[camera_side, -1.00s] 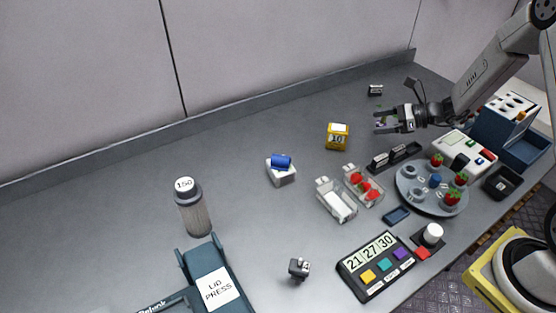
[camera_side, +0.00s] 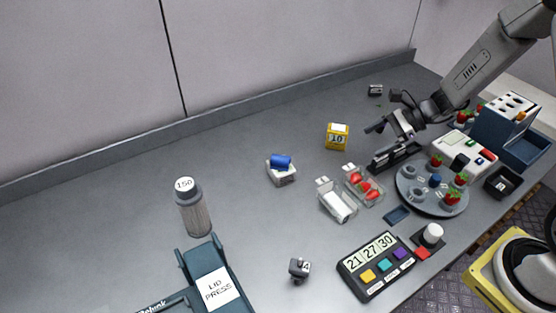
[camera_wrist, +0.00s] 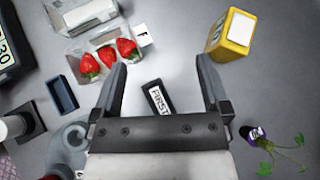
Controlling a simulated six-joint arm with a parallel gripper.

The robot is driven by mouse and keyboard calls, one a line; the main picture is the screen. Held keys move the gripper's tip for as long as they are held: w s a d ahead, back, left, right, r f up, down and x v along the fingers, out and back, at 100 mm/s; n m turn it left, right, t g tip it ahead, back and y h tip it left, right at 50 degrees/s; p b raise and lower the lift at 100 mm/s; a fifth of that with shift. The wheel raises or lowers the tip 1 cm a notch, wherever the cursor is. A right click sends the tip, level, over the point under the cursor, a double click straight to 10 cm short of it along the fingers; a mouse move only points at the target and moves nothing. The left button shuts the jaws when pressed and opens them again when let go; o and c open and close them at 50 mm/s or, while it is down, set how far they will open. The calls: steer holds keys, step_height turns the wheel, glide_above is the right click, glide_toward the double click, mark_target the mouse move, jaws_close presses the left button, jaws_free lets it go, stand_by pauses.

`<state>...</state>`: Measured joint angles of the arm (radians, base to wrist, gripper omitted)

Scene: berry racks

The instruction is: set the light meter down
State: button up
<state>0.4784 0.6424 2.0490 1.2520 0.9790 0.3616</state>
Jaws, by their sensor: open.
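My gripper (camera_side: 388,136) is open and points down over the bench, above a dark block labelled FIRST. In the wrist view the two fingers of my gripper (camera_wrist: 162,82) stand apart with nothing held. A yellow box (camera_side: 338,137) with a white top panel and the number 10 stands on the bench left of my gripper. It shows at the upper right in the wrist view (camera_wrist: 235,35), apart from the right finger. I cannot tell for sure that this yellow box is the light meter; no other thing is clearly marked as one.
The block labelled FIRST (camera_wrist: 157,97) lies between the fingers. Clear punnets, one with strawberries (camera_side: 365,188), stand nearby. A round grey rack (camera_side: 408,200) with berries is close on the right. A purple-topped item with green leaves (camera_wrist: 256,134) lies beside the right finger.

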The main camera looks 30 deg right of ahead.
steer(key=s+a+n+g+h, duration=0.1)
steer(key=s+n, duration=0.1)
steer(key=s+a+n+g+h, duration=0.1)
steer(key=s+n, duration=0.1)
steer(key=n, duration=0.1)
steer(key=s+a+r+n+g+h, duration=0.1)
steer(key=s+a+n, duration=0.1)
steer(key=s+n, duration=0.1)
steer(key=shift+s+g, duration=0.1)
steer(key=shift+g, duration=0.3)
steer(key=s+a+r+n+t+h, duration=0.1)
steer(key=s+r+n+h, duration=0.2)
steer(key=n, duration=1)
steer(key=s+h, duration=0.2)
steer(key=h, duration=0.1)
steer(key=shift+s+a+r+t, duration=0.15)
steer(key=shift+s+a+t, duration=0.1)
steer(key=shift+s+t, duration=0.05)
